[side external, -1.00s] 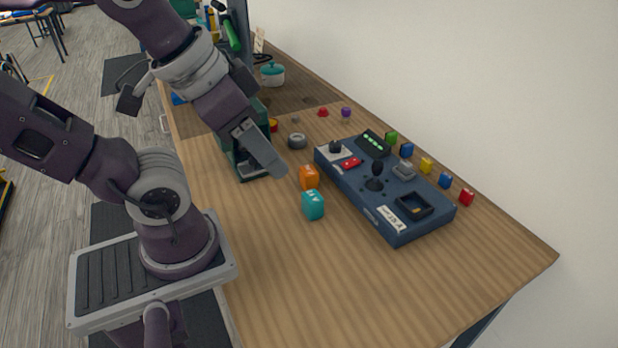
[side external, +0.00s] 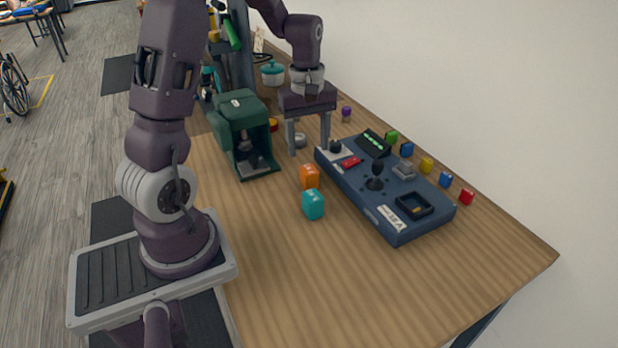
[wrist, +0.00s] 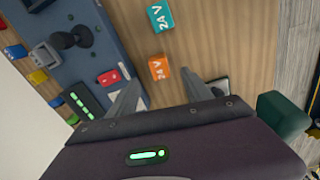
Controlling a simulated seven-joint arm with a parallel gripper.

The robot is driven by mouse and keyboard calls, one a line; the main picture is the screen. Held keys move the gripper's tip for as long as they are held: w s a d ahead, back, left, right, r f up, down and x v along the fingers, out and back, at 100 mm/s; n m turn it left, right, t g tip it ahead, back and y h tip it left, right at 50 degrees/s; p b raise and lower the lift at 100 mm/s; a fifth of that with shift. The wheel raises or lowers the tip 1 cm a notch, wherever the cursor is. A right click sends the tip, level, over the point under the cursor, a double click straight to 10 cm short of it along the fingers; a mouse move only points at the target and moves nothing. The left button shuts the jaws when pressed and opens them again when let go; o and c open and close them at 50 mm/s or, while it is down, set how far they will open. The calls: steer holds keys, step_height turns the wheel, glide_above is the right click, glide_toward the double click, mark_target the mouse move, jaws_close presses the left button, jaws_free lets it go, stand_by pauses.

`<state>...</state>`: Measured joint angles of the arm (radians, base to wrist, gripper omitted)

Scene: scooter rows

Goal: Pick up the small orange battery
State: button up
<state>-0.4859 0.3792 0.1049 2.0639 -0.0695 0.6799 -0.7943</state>
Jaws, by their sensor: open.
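The small orange battery (side external: 309,176) stands on the wooden table, left of the blue control box. In the wrist view the orange battery (wrist: 159,67) shows "24V" lettering and lies just beyond the fingertips, roughly between their lines. A teal battery (side external: 313,204) of like shape stands just in front of it; it also shows in the wrist view (wrist: 160,16). My gripper (side external: 310,150) is open and empty, pointing down behind the orange battery, with its fingers apart. In the wrist view my gripper (wrist: 163,90) spans wider than the battery.
The blue control box (side external: 350,190) with joystick and switches stands to the right. A dark green machine (side external: 240,125) stands to the left. Several small coloured blocks (side external: 427,165) line the wall side. The table's front (side external: 340,285) is clear.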

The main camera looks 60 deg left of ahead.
mark_target(309, 169)
steer(key=shift+n, duration=0.3)
steer(key=f, duration=0.8)
steer(key=shift+w+a+f, duration=0.2)
steer(key=shift+w+a, duration=0.05)
steer(key=shift+a, duration=0.05)
jaws_close()
